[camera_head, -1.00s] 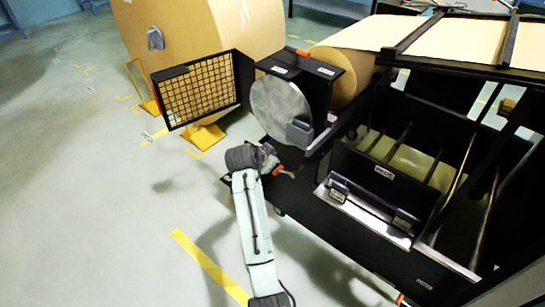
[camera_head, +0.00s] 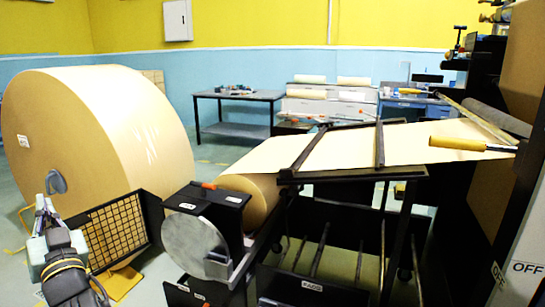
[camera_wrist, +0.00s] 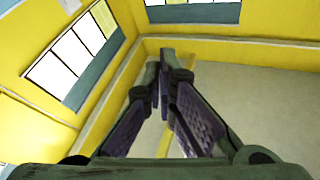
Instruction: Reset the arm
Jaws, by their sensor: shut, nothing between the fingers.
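My gripper (camera_wrist: 166,60) is shut and empty in the wrist view, its two fingers meeting at the tips. It points up towards yellow walls, windows and a pale ceiling. In the head view, part of my arm (camera_head: 62,262) stands raised at the lower left, in front of the big kraft roll (camera_head: 100,120). Nothing touches the fingers in the wrist view.
A black grid panel (camera_head: 115,232) stands close right of my arm. The machine with its round metal plate (camera_head: 190,248) and paper web (camera_head: 350,150) fills the middle. A table (camera_head: 238,97) stands behind, by the wall.

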